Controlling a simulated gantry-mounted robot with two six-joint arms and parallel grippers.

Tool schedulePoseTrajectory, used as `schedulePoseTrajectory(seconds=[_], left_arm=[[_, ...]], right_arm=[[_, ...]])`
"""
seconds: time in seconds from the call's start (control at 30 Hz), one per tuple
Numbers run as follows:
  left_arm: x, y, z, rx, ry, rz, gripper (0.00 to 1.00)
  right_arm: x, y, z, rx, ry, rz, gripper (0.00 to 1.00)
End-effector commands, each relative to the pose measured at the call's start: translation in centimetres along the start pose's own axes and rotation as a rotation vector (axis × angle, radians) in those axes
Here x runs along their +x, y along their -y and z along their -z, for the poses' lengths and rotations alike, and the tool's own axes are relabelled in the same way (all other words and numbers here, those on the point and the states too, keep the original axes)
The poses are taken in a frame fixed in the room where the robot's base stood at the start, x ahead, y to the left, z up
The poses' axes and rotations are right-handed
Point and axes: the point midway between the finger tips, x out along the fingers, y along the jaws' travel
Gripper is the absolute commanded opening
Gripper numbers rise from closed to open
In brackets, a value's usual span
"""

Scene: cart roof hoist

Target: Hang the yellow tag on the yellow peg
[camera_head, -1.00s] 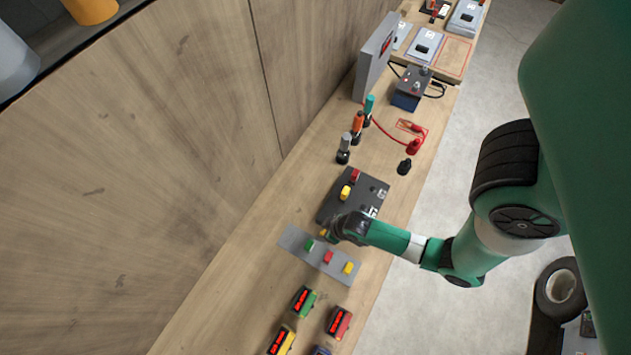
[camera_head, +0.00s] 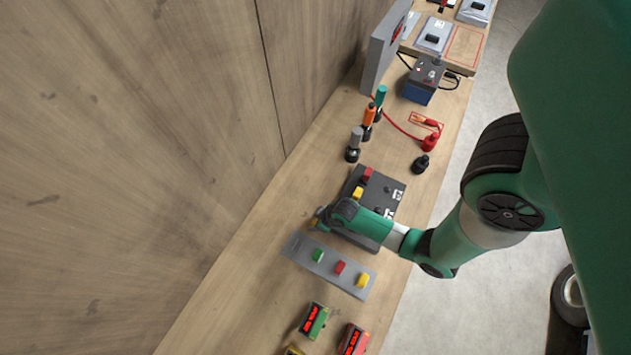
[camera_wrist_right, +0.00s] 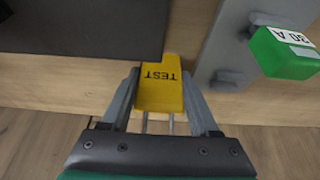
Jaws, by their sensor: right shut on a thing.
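My right gripper (camera_head: 317,220) reaches in from the right over the bench, at the left edge of the dark panel. In the right wrist view it (camera_wrist_right: 158,95) is shut on a yellow tag (camera_wrist_right: 158,88) marked TEST, the lettering upside down. The tag also shows as a small yellow patch at the fingertips in the head view (camera_head: 312,223). A yellow piece (camera_head: 357,192) and a red piece (camera_head: 367,174) stand on the dark panel (camera_head: 381,188). I cannot tell whether that yellow piece is the peg. My left gripper is out of view.
A grey strip (camera_head: 299,248) carries green (camera_head: 318,255), red (camera_head: 340,267) and yellow (camera_head: 362,280) blocks just in front. Several screwdriver-like tools, one with an orange handle (camera_head: 369,116), stand beyond the panel. Bare bench lies left of the gripper, beside the wooden wall.

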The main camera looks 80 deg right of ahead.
Motion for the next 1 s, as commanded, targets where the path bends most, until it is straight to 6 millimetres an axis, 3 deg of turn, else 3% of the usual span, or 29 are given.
schedulePoseTrajectory(seconds=[0.3,0.33,0.5,0.8,1.0], left_arm=[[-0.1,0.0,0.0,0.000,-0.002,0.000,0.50],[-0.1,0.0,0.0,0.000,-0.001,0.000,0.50],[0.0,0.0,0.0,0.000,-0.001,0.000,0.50],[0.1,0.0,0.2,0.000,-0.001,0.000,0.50],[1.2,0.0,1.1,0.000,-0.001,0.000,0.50]], right_arm=[[0.2,0.0,0.0,0.000,-0.001,0.000,0.00],[0.2,0.0,0.0,0.000,-0.001,0.000,0.63],[0.1,0.0,0.0,0.000,-0.001,0.000,0.91],[-0.1,0.0,0.1,0.000,-0.001,0.000,0.91],[-3.2,0.0,0.2,0.000,-0.002,0.000,0.91]])
